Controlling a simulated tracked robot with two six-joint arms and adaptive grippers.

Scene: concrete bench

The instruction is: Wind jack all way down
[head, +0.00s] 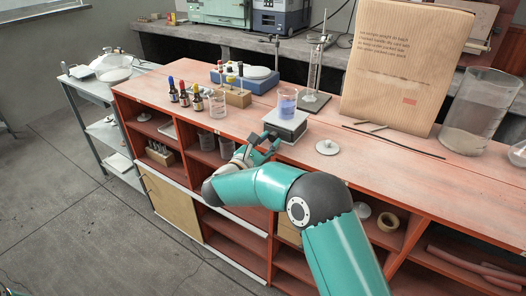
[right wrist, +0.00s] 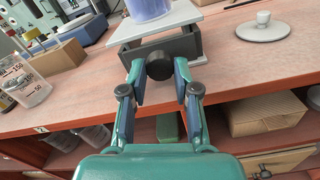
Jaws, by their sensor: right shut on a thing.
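The lab jack (head: 283,128) stands near the front edge of the red bench, its pale top plate low over a dark body. In the right wrist view its plate (right wrist: 188,17) and dark frame (right wrist: 187,45) show, with a round black knob (right wrist: 159,66) facing me. A beaker of blue-violet liquid (head: 287,104) stands upright on the plate; its lower part shows in the right wrist view (right wrist: 149,7). My right gripper (right wrist: 160,82) is shut on the knob, one finger on each side.
Dropper bottles (head: 184,95) and an empty beaker (head: 217,104) stand left of the jack, near a wooden block (head: 238,99). A white lidded disc (head: 327,147) lies to the right.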

